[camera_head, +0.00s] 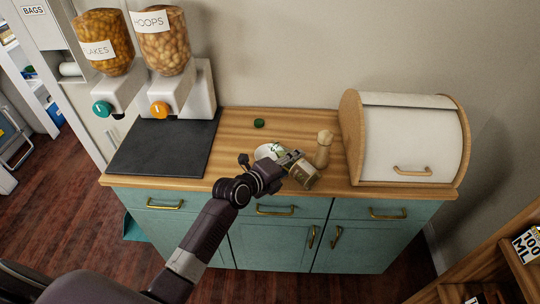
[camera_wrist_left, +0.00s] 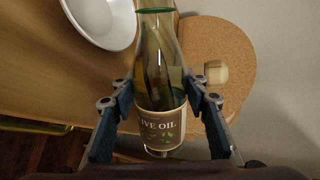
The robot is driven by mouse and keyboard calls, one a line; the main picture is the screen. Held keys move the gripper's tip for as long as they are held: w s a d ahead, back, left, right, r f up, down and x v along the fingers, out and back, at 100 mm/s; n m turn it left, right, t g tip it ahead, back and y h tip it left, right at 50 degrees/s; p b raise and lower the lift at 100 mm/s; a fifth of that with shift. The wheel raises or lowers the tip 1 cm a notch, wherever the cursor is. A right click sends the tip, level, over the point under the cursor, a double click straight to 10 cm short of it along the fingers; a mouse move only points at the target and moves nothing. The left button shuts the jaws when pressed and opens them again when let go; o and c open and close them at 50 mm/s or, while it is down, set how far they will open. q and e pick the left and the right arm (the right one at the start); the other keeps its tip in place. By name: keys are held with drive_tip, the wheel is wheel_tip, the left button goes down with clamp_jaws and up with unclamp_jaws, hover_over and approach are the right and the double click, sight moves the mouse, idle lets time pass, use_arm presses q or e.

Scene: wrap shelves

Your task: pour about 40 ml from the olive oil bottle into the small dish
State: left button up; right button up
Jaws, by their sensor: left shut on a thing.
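My left gripper (camera_head: 293,163) is shut on the olive oil bottle (camera_head: 303,174) above the counter's front edge. In the left wrist view the glass bottle (camera_wrist_left: 158,62) stands between both fingers, its "OLIVE OIL" label partly cut off and its green-ringed neck running out of the top of the picture. The bottle looks tilted in the head view, its neck side toward the dish. The small white dish (camera_head: 264,151) lies on the counter just left of the bottle, partly hidden by the gripper. It also shows in the left wrist view (camera_wrist_left: 105,22). No oil stream is visible.
A wooden mill (camera_head: 324,148) stands just right of the bottle. A green cap (camera_head: 259,123) lies behind the dish. A bread box (camera_head: 408,140) is at the right, a dark slab (camera_head: 165,148) with two dispensers at the left. Bare wooden counter (camera_head: 300,122) lies behind.

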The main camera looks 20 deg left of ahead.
use_arm(q)
drive_tip(key=shift+r+n+h, duration=0.4)
drive_tip(key=shift+n, duration=0.1)
idle(0.5)
drive_tip(key=shift+f, duration=0.15)
idle(1.5)
idle(0.8)
drive_tip(key=shift+r+m+y+p, duration=0.5)
drive_tip(key=shift+m+p, duration=0.3)
drive_tip(key=shift+p, duration=0.15)
